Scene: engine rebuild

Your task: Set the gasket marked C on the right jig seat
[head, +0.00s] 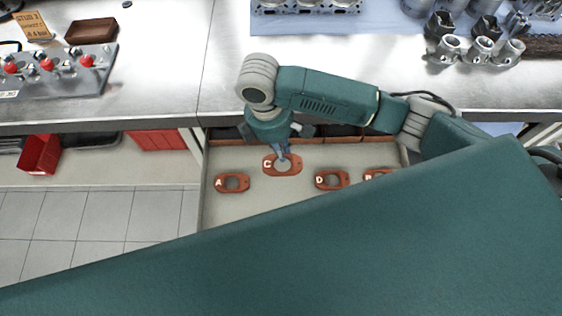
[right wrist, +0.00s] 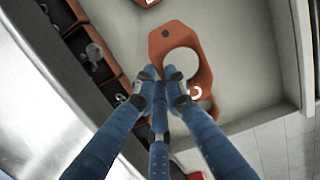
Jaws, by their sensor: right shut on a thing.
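The gasket marked C (head: 294,169) is an orange-brown plate with a large round hole, in the open drawer below the bench in the head view. My right gripper (head: 283,156) reaches down to it from above. In the right wrist view, the fingers (right wrist: 161,88) are shut on the near edge of gasket C (right wrist: 163,45), with its white letter beside them. I cannot tell whether it is lifted off the drawer floor. My left gripper is not in view. I cannot make out the right jig seat.
Gaskets A (head: 221,184) and D (head: 321,180) lie either side in the drawer (head: 240,208); another, partly hidden, is at right. A plate with red knobs (head: 70,82) and a card (head: 32,25) sit on the bench at left. My teal arm hides the lower right.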

